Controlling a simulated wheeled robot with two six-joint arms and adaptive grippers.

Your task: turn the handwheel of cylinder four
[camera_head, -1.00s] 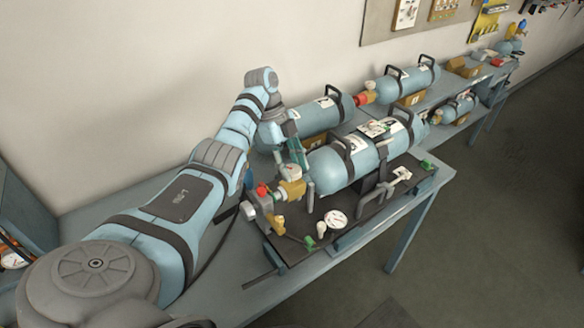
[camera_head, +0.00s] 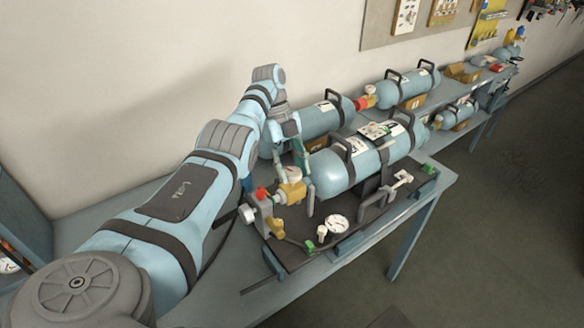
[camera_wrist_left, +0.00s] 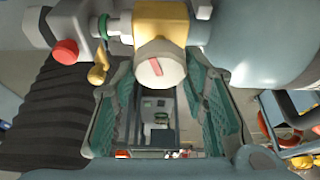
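A large blue cylinder (camera_head: 345,165) lies on the front stand, with number cards on top too small to read surely. Its yellow valve block (camera_head: 292,190) is at its left end and also shows in the wrist view (camera_wrist_left: 160,25). A round pale knob or dial with a red mark (camera_wrist_left: 157,71) faces the wrist camera below the block; I cannot tell surely whether it is the handwheel. My left gripper (camera_head: 303,160) reaches down over the valve end. In the wrist view its teal fingers (camera_wrist_left: 160,95) are apart, on either side of the knob, with no clear contact. My right gripper is out of view.
A grey fitting with a red knob (camera_wrist_left: 66,51) sits left of the valve. A gauge (camera_head: 337,222) lies on the dark board in front. More cylinders lie behind (camera_head: 322,120) and farther right (camera_head: 408,87). The bench's near left surface (camera_head: 235,285) is mostly clear.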

